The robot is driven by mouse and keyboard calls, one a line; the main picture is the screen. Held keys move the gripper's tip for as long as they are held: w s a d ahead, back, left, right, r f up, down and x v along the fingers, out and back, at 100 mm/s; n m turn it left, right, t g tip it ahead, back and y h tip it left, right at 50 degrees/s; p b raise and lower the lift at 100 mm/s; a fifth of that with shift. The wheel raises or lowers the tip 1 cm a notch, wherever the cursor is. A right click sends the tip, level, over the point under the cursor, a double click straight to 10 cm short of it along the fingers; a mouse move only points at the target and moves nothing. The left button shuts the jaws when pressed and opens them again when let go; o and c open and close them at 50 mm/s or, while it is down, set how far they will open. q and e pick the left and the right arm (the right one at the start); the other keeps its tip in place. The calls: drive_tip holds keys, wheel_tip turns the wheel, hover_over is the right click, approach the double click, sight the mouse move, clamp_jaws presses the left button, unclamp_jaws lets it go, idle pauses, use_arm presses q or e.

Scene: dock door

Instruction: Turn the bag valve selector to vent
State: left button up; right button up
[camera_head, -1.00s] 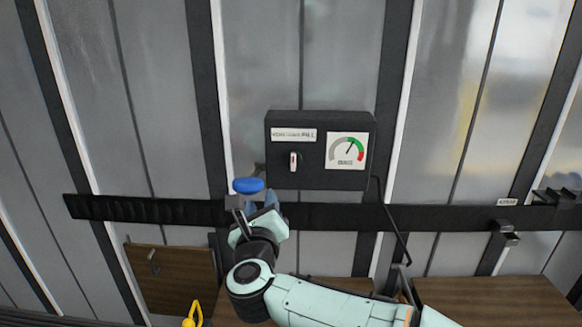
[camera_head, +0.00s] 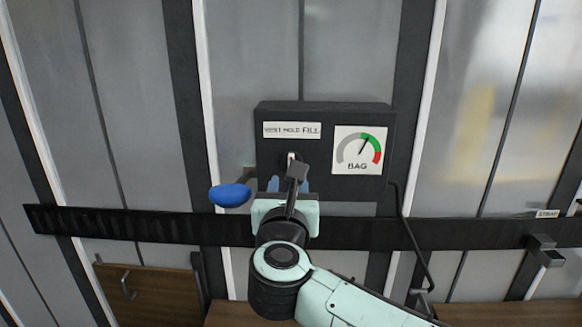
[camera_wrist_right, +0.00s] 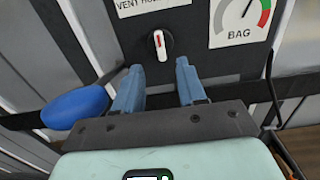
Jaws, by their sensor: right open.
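The selector is a round knob (camera_wrist_right: 160,44) with a white and red pointer standing nearly upright, on a dark valve box (camera_head: 268,150). A label (camera_head: 292,130) reading VENT HOLD FILL is above it. My left gripper is not in view.
A blue rounded object (camera_head: 230,195) sticks out left of my right gripper and is close to its left finger in the wrist view (camera_wrist_right: 75,106). A black rail (camera_head: 150,223) runs below the box. A black cable (camera_head: 402,225) hangs at the box's right.

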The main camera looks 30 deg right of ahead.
drive_tip(key=p+x, duration=0.1)
drive_tip(key=x, duration=0.7)
drive_tip(key=shift+w+d+p, duration=0.15)
drive_tip(key=shift+w+p, duration=0.2)
drive_tip(key=shift+p, duration=0.05)
clamp_jaws()
